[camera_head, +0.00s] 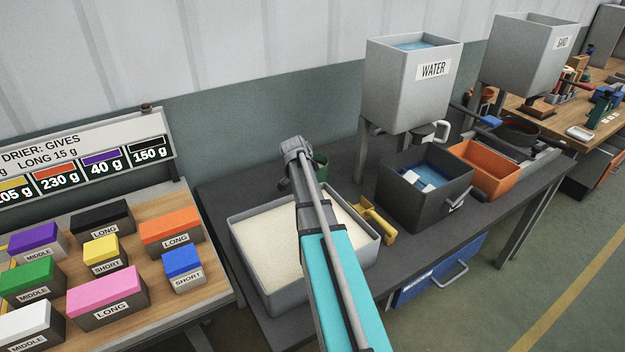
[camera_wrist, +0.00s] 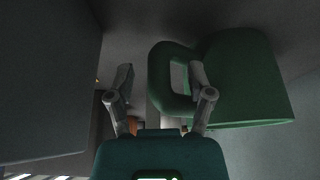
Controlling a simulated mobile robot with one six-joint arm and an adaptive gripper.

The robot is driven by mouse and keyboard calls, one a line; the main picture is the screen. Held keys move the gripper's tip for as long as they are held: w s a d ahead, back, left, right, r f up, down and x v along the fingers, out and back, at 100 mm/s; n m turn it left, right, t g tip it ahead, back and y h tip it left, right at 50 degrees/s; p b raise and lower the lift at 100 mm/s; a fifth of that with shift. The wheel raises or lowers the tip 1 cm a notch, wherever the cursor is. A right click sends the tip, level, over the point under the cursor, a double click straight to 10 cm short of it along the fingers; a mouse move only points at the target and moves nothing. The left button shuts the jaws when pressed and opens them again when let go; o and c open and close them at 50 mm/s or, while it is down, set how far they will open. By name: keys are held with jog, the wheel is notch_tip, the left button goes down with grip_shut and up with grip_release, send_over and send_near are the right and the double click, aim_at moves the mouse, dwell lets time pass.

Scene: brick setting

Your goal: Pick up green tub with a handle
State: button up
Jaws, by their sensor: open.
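The green tub (camera_wrist: 245,80) fills the right of the wrist view, with its looped handle (camera_wrist: 160,82) pointing left. My gripper (camera_wrist: 161,72) is open, with one finger left of the handle's outer bar and the other overlapping the handle's opening. I cannot tell whether either finger touches the handle. In the head view a small part of the green tub (camera_head: 321,168) shows behind my arm, beyond the tray of pale grains. My gripper's fingers are hidden there by my wrist and arm.
The grey tray (camera_head: 257,283) of pale grains lies beneath my arm. A yellow tool (camera_head: 379,226), a dark bin (camera_head: 427,207) and an orange bin (camera_head: 497,177) stand to the right. The WATER tank (camera_head: 400,92) rises behind. A large dark surface (camera_wrist: 45,80) borders the wrist view's left.

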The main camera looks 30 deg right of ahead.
dwell(0.4)
grip_shut()
